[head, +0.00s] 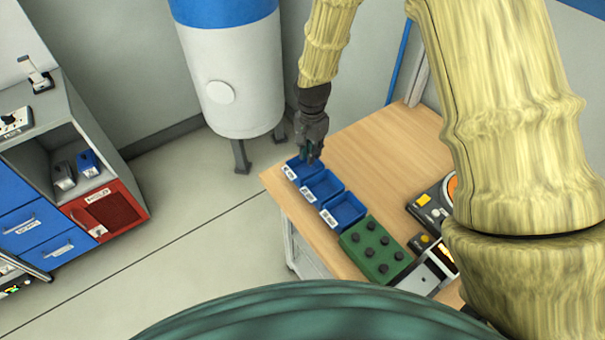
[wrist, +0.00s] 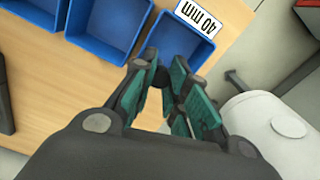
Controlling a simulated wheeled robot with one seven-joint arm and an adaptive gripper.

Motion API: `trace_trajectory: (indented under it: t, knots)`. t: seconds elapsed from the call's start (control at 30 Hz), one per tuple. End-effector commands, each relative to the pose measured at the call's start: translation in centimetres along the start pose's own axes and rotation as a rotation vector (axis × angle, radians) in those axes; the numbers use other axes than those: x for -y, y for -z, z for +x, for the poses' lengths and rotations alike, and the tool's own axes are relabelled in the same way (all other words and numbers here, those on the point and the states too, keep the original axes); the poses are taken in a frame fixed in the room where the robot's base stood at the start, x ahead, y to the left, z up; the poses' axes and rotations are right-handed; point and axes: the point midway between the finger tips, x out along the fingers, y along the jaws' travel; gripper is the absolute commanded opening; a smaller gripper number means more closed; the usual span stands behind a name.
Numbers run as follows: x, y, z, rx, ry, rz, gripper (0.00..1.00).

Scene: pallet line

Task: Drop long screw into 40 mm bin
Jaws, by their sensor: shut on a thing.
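My gripper (head: 312,153) hangs at the far-left corner of the workbench, over the farthest of the blue bins. In the wrist view its teal-padded fingers (wrist: 167,82) are closed in on a thing between them, taken as the long screw; the fingers hide nearly all of it. The blue 40 mm bin (wrist: 191,48) shows just beyond the fingertips in the wrist view, with its white label reading 40 mm. In the head view this bin (head: 291,172) is partly covered by my gripper.
Two more blue bins (head: 322,187) (head: 343,211) stand in a row beside it, then a green block with black knobs (head: 376,250). A white and blue tank (head: 238,85) stands close behind the bench corner. Bare wood lies right of the bins.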

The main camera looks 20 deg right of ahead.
Motion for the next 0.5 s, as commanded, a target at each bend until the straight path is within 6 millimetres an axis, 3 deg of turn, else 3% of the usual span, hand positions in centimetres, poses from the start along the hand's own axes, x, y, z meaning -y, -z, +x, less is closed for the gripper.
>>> trace_trajectory:
  t: [0.13, 0.47, 0.5]
  knots:
    - [-0.03, 0.0, 1.41, 0.0, 0.0, 0.001, 0.02]
    - [0.02, -0.03, 1.64, 0.0, 0.001, -0.001, 0.02]
    - [0.03, -0.03, 1.64, 0.0, 0.001, -0.001, 0.17]
